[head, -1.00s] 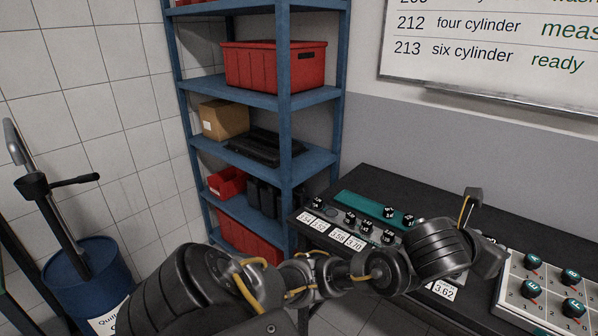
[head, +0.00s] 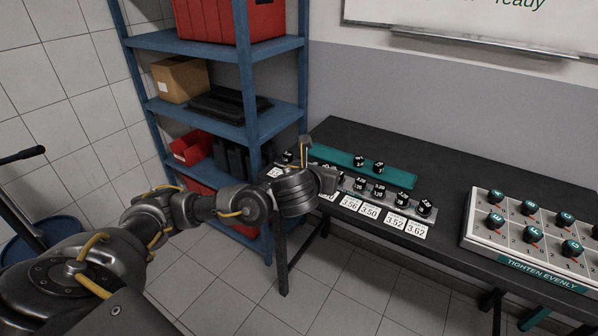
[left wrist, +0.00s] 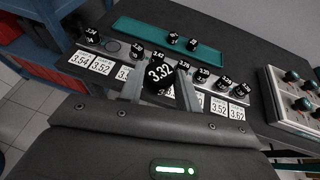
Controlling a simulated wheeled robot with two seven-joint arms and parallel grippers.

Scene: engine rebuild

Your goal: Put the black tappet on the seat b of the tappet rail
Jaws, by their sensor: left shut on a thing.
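My left gripper (left wrist: 157,86) is shut on a black tappet (left wrist: 159,71) marked 3.32, held between its two fingers. In the head view the same gripper (head: 326,180) is near the left end of the tappet rail and hides part of it. The grey tappet rail (left wrist: 126,54) runs along the front of the dark bench and bears several black tappets, with number cards before it. In the left wrist view a round, empty seat (left wrist: 112,46) shows near its left end. The seat letters are too small to read. My right gripper is not in view.
A teal tray (head: 335,155) with two black tappets lies behind the rail. A white box (head: 480,232) with several teal-topped knobs is at the right of the bench. A blue shelf (head: 265,122) stands at the left. The bench behind the tray is clear.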

